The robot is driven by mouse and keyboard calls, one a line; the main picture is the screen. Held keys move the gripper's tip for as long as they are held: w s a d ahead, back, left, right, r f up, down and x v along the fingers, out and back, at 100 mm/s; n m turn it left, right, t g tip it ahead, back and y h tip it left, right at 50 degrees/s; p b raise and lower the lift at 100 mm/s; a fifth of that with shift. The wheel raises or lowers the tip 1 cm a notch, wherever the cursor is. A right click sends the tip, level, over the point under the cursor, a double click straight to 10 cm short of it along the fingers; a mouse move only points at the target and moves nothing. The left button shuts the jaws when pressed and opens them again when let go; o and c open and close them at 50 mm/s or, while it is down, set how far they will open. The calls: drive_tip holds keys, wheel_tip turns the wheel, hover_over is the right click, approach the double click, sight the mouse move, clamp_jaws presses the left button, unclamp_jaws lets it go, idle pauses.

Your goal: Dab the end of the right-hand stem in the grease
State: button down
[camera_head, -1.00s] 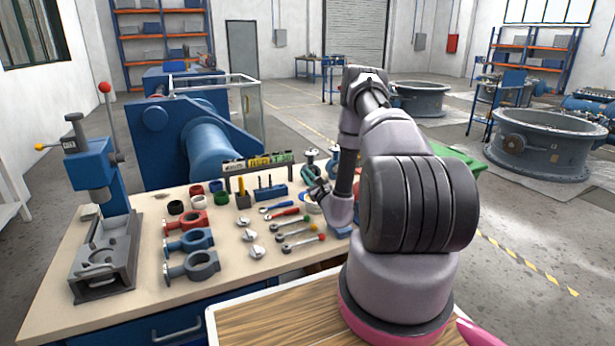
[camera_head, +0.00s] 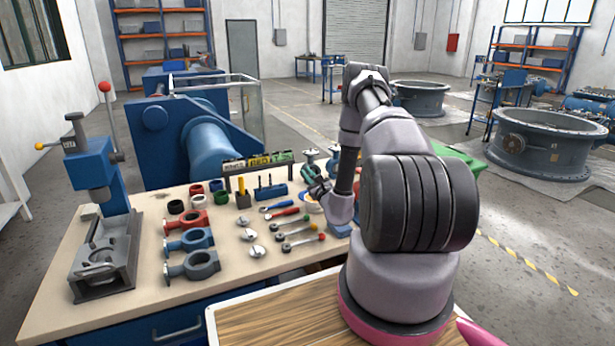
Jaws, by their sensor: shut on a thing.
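My gripper (camera_head: 309,177) is over the right part of the workbench, small and dark in the head view. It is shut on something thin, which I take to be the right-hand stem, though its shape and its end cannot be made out. A blue block (camera_head: 271,193) to the left of my gripper holds two dark upright stems, with none showing at its right side. A low pale round dish with an orange tint (camera_head: 312,207), possibly the grease, lies just below my gripper in the picture, partly hidden by it. I cannot tell whether the stem touches it.
The workbench (camera_head: 140,320) holds several wrenches and ratchets (camera_head: 298,228), coloured rings, and red, blue and grey valve bodies (camera_head: 192,266). A blue press (camera_head: 92,170) stands at the left. A labelled rail (camera_head: 257,162) and small valves are behind my gripper.

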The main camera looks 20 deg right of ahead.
wheel_tip(320, 180, up, 6)
drive_tip(key=shift+r, duration=0.2)
idle(0.4)
idle(0.6)
